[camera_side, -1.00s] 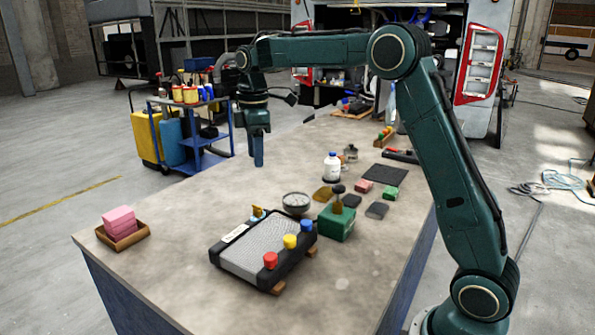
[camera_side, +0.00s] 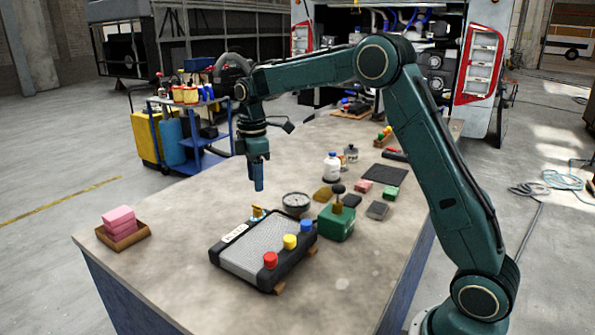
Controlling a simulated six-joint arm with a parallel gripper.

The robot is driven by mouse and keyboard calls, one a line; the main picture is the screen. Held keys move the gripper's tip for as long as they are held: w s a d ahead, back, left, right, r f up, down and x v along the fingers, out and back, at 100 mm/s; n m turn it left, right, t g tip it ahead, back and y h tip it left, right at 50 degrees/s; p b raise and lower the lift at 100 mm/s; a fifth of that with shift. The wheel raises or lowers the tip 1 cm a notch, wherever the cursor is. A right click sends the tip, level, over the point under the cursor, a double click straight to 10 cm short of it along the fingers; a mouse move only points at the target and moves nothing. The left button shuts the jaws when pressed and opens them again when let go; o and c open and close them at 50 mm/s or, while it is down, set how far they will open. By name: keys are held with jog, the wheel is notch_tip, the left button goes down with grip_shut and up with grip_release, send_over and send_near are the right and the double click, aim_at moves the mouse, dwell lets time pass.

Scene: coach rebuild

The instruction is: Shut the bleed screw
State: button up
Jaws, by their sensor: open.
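A black-framed radiator-like unit with a grey mesh face (camera_side: 258,250) lies flat on the workbench, propped on wooden blocks. A small brass fitting (camera_side: 257,211), which looks like the bleed screw, stands at its far edge; whether it is open or shut is too small to tell. Red (camera_side: 270,260), yellow (camera_side: 290,241) and blue (camera_side: 306,226) caps line the right side of the unit. My gripper (camera_side: 259,187) points down, open and empty, a little above and beyond the brass fitting, apart from it. The gap between its fingers is hard to see from this side.
A round gauge (camera_side: 296,201) and a green box with a dark knob (camera_side: 337,224) stand close right of the fitting. A wooden tray of pink blocks (camera_side: 122,227) is at left. The bench's left middle is clear.

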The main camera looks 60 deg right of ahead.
aim_at(257, 209)
jog(key=shift+f, duration=3.95)
jog(key=shift+c, duration=0.5)
jog(key=c, duration=0.8)
jog(key=shift+c, duration=0.2)
